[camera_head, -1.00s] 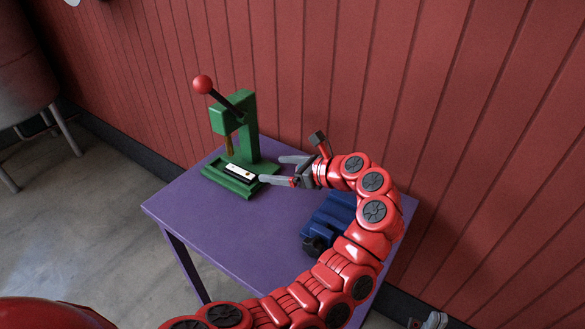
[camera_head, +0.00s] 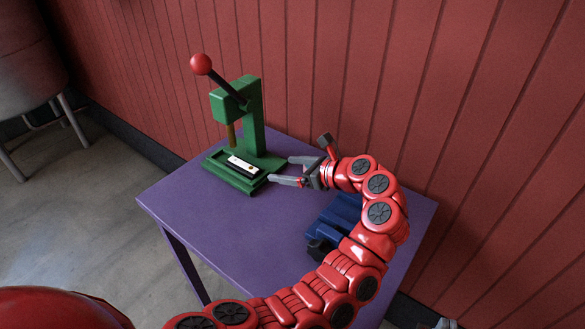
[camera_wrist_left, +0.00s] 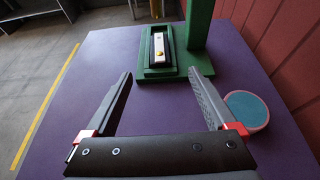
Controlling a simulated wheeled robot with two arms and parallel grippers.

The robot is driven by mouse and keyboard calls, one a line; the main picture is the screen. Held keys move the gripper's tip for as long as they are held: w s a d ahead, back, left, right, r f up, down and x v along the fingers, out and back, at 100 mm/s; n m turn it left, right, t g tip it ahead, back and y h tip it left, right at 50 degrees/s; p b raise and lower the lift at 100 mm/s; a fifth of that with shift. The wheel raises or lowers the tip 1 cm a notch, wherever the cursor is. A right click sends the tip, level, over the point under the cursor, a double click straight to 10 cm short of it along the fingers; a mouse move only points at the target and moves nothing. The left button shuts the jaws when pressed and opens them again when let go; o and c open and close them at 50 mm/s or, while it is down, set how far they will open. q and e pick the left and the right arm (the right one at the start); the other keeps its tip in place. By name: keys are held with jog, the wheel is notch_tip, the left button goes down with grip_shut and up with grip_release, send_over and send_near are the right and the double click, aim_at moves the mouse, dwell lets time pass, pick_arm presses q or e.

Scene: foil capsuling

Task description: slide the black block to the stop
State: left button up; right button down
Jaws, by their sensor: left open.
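The black block (camera_head: 243,165) has a pale top with a small yellow spot. It lies in the tray-like base (camera_head: 236,185) of the green press, and shows straight ahead in the left wrist view (camera_wrist_left: 163,46). Whether it touches an end of the base is unclear. My left gripper (camera_head: 279,171) is open and empty to the right of the base, its fingers pointing at it. In the left wrist view its jaws (camera_wrist_left: 160,82) are wide apart, with purple tabletop between them and the block beyond.
The green press post (camera_head: 252,120) stands beside the block, with a red-knobbed lever (camera_head: 201,65) above. A blue object (camera_head: 335,222) lies under my arm. A teal disc (camera_wrist_left: 246,110) lies right of my fingers in the wrist view. The purple table's (camera_head: 220,235) front left is clear.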

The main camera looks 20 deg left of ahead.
aim_at(245, 165)
pick_arm(q)
jog(key=p+x, duration=0.3)
jog(key=x, duration=1.1)
jog(key=shift+a+r+p, duration=0.15)
jog(key=shift+p, duration=0.2)
jog(key=shift+x, duration=0.9)
grip_shut()
grip_release()
jog(key=b+v, duration=0.4)
jog(key=v, duration=1.3)
jog(key=shift+s+d, duration=0.1)
jog(key=shift+d, duration=0.15)
